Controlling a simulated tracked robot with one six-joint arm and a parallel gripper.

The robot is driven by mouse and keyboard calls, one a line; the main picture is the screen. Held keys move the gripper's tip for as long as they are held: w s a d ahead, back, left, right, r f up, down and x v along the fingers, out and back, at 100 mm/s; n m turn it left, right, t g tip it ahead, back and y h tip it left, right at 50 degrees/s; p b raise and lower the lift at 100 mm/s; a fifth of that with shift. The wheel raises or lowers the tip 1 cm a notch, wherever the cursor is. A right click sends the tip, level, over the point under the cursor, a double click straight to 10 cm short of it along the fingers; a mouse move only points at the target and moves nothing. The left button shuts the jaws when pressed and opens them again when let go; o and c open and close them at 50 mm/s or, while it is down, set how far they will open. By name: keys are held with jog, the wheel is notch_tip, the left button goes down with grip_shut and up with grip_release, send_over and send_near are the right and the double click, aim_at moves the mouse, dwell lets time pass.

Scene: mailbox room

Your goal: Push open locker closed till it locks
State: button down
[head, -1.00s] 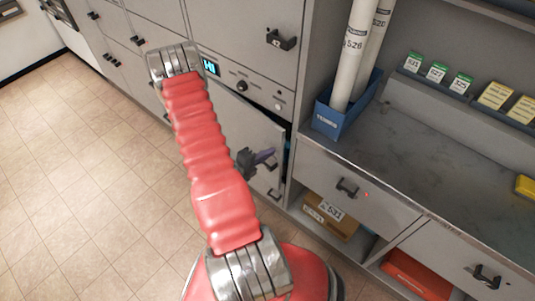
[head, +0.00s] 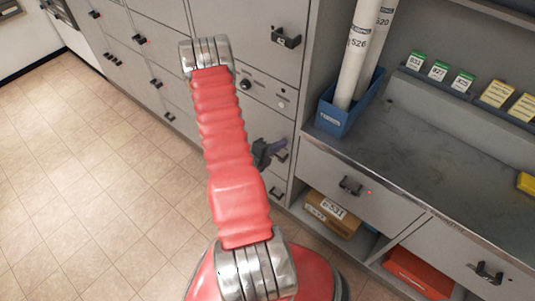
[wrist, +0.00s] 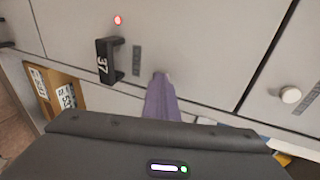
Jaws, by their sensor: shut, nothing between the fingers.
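The grey locker door (head: 268,120) is below the control panel in the head view, partly hidden by my red arm. It looks flush with the cabinet front, with no clear gap at its right edge. In the wrist view, a grey door face (wrist: 190,55) fills the middle, with a black handle marked 37 (wrist: 106,60) and a lit red light (wrist: 118,20). My gripper (head: 278,147) is shut and empty, its purple fingers pointing at the door. In the wrist view the fingertips (wrist: 162,78) are at or very near the door face; I cannot tell whether they touch.
A counter (head: 440,160) with a blue bin (head: 336,121) of paper rolls stands to the right. Below it are a drawer (head: 365,184), a cardboard box (head: 333,214) and a red item (head: 419,271). Tiled floor (head: 80,200) is free at left.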

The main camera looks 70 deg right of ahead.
jog(key=shift+s+d+r, duration=0.1)
jog(key=shift+s+d, duration=0.05)
jog(key=shift+d, duration=0.3)
jog(key=shift+a, duration=0.25)
jog(key=a+f+v, duration=0.1)
jog(key=v, duration=1.3)
jog(key=shift+s+f, duration=0.35)
jog(key=shift+s, duration=0.05)
